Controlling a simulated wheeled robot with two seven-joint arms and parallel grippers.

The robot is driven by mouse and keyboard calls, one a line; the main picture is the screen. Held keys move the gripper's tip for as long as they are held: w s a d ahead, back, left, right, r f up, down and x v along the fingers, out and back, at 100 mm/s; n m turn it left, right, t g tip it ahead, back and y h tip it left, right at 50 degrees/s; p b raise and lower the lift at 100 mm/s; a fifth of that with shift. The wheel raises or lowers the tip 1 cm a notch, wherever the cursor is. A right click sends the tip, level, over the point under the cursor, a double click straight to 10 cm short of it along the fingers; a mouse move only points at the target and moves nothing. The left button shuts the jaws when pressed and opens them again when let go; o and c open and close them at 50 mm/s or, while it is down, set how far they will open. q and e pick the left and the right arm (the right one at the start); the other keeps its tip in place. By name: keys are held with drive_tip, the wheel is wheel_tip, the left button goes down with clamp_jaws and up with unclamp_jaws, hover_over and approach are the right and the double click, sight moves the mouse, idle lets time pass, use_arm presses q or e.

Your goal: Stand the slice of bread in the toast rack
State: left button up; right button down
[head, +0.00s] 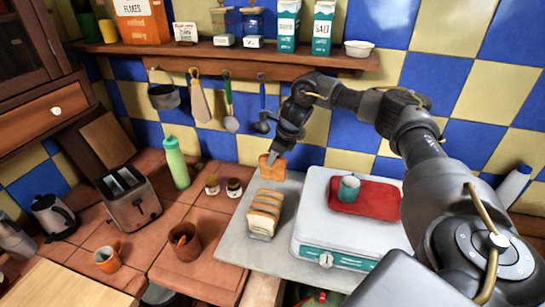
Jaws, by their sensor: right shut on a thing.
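My right gripper (273,154) comes down from the arm at the right and is shut on the top of a slice of bread (272,169). The slice hangs upright, just behind and above a row of several bread slices (266,207) on the grey counter slab. The row seems to stand in the toast rack, but the rack's bars are too small to make out. I cannot tell whether the held slice touches the row. My left gripper is out of view.
Two small jars (233,187), a brown pot (185,241), a green bottle (176,162) and a toaster (128,198) stand to the left.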

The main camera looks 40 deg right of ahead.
sight(272, 179)
drive_tip(key=shift+f+b, duration=3.7)
drive_tip(key=shift+f, duration=1.2)
drive_tip(key=c, duration=1.3)
unclamp_jaws()
drive_tip(key=shift+c, duration=0.2)
